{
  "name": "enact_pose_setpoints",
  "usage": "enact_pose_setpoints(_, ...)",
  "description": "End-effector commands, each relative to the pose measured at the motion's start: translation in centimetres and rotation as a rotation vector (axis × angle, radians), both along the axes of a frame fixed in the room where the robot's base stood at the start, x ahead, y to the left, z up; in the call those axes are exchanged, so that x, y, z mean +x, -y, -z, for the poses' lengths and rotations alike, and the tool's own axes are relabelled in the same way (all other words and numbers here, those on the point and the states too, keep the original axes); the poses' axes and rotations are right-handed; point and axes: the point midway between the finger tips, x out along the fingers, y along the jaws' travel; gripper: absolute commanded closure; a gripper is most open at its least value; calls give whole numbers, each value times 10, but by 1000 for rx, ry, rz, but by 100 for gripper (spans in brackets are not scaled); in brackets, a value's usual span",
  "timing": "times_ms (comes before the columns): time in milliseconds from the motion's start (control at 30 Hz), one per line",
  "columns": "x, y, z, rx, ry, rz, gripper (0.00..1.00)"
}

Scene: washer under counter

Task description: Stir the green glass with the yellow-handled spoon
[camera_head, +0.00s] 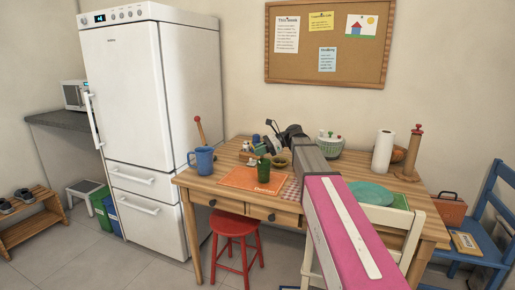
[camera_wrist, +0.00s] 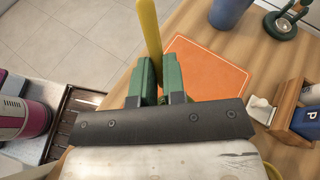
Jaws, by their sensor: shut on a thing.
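The green glass (camera_head: 262,170) stands on the orange placemat (camera_head: 240,179) on the wooden table. My gripper (camera_head: 265,148) is above and close beside the glass in the head view; whether they touch cannot be told. In the wrist view, my gripper (camera_wrist: 159,82) has its green fingers shut on the yellow handle (camera_wrist: 149,28) of the spoon, which sticks up beyond them. The spoon's lower end is hidden, so I cannot tell whether it is inside the glass. The orange placemat (camera_wrist: 207,68) shows behind the fingers in the wrist view; the glass is not clearly visible there.
A blue mug (camera_head: 201,161) stands at the table's left. A wooden caddy (camera_wrist: 292,112) with a blue shaker (camera_wrist: 307,123) is close to the right in the wrist view. A red stool (camera_head: 236,229) stands in front.

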Motion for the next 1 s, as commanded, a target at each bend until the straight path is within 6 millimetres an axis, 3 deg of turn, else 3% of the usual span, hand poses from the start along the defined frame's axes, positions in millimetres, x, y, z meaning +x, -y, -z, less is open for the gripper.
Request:
enact_pose_setpoints(600,10,12,36,0,-1,1,100)
enact_pose_setpoints(1000,11,15,44,-6,0,2,100)
